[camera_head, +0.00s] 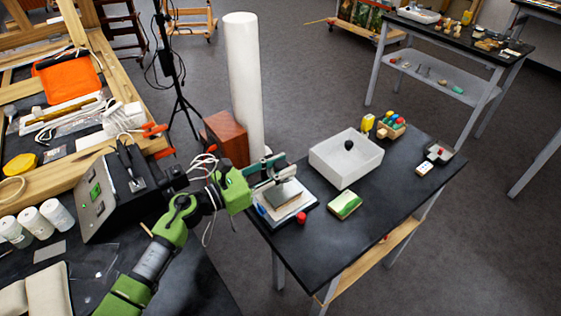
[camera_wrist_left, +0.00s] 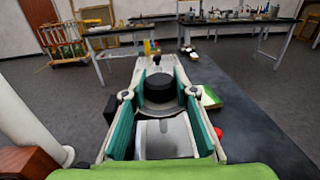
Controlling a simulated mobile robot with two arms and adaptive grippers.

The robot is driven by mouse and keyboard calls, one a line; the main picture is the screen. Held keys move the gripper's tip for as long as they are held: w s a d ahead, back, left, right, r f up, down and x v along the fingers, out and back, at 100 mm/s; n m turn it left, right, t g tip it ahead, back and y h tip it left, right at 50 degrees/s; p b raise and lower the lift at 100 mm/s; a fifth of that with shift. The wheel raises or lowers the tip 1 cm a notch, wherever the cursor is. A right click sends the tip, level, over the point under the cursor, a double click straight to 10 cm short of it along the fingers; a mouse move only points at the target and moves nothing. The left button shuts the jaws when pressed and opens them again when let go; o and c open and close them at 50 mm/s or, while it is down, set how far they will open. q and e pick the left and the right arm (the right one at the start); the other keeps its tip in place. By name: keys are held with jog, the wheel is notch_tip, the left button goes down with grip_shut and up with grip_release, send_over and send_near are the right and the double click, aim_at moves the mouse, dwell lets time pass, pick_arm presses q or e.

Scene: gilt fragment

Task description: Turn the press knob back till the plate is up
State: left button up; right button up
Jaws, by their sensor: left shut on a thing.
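My left gripper (camera_head: 274,170) is over the press at the near left part of the black table. In the left wrist view, a round black knob (camera_wrist_left: 160,88) sits between its two teal-padded fingers, and the gripper is shut on it. In the head view the gripper hides the knob. The grey press plate (camera_head: 284,194) shows just below the gripper, over a pale base (camera_head: 289,214). The grey plate also shows in the left wrist view (camera_wrist_left: 170,138). I cannot tell how high the plate stands above the base. My right gripper is not in view.
A small red object (camera_head: 301,217) and a green-and-cream block (camera_head: 344,205) are near the press. A white bin (camera_head: 337,172) with a black ball stands behind them. A tall white cylinder (camera_head: 243,85) and a brown box (camera_head: 226,138) stand left of the table.

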pick_arm(q)
jog(key=n+t+y+p, duration=0.1)
jog(key=n+t+y, duration=0.1)
jog(key=n+t+y+p, duration=0.2)
jog(key=shift+s+d+r+t, duration=0.1)
jog(key=shift+r+t, duration=0.05)
jog(key=shift+t, duration=0.15)
jog(key=shift+n+t+y+p, duration=0.7)
jog(key=shift+n+t+y, duration=0.45)
jog(key=shift+y, duration=0.65)
jog(key=shift+n+t+y, duration=0.25)
jog(key=shift+n+y, duration=0.6)
jog(key=shift+y, duration=0.25)
jog(key=shift+f+n+t+y, duration=0.2)
jog(key=shift+n+t+y, duration=0.2)
jog(key=shift+n+y, duration=1)
jog(key=shift+y, duration=0.6)
jog(key=o, duration=1.1)
